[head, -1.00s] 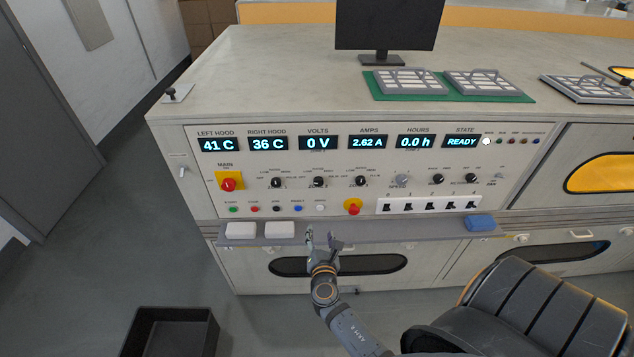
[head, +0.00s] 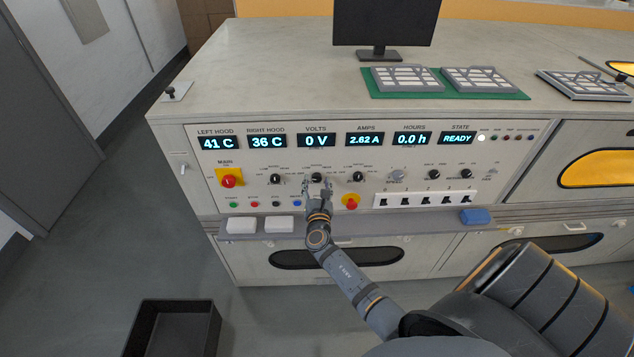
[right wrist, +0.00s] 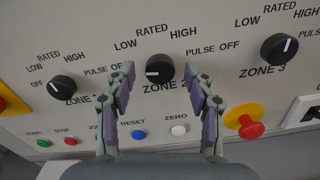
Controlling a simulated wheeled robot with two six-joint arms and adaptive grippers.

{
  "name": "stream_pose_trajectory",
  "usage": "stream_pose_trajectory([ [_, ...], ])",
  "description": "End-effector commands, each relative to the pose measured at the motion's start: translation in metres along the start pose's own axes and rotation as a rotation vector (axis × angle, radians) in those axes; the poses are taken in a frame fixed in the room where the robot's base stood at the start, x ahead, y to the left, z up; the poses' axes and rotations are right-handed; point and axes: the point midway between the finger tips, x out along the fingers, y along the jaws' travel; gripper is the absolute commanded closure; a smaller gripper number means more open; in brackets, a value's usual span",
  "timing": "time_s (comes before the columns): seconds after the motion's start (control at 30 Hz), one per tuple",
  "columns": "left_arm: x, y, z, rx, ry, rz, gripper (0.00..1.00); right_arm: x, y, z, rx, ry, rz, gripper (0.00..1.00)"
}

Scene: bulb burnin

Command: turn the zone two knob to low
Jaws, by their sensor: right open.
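The zone two knob (right wrist: 159,68) is a round black knob with a white mark. In the right wrist view the mark lies on its left side, towards OFF. It also shows in the head view (head: 316,178), partly covered by my gripper. My right gripper (head: 318,187) is open in front of the panel at this knob. In the right wrist view its fingertips (right wrist: 163,80) stand to the left and right of the knob with gaps on both sides; the depth between them is hard to tell. My left gripper is not in view.
The zone one knob (right wrist: 62,88) and zone three knob (right wrist: 279,48) flank it. A red button on yellow (right wrist: 250,125), a blue button (right wrist: 133,134) and a white button (right wrist: 179,130) sit below.

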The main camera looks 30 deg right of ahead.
Motion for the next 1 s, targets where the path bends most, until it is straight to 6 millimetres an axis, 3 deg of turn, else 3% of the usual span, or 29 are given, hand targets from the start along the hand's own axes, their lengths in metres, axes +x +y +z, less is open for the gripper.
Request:
stream_pose_trajectory([
  [0.27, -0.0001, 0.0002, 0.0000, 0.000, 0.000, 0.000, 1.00, 0.0026, -0.0001, -0.0001, 0.000, 0.000, 0.000, 0.46],
  [0.67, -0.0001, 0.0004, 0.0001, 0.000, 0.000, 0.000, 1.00, 0.0023, 0.0000, -0.0002, 0.000, 0.000, 0.000, 0.99],
  [1.0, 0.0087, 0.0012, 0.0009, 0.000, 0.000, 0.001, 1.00, 0.0021, -0.0005, -0.0025, 0.057, 0.000, 0.001, 1.00],
])
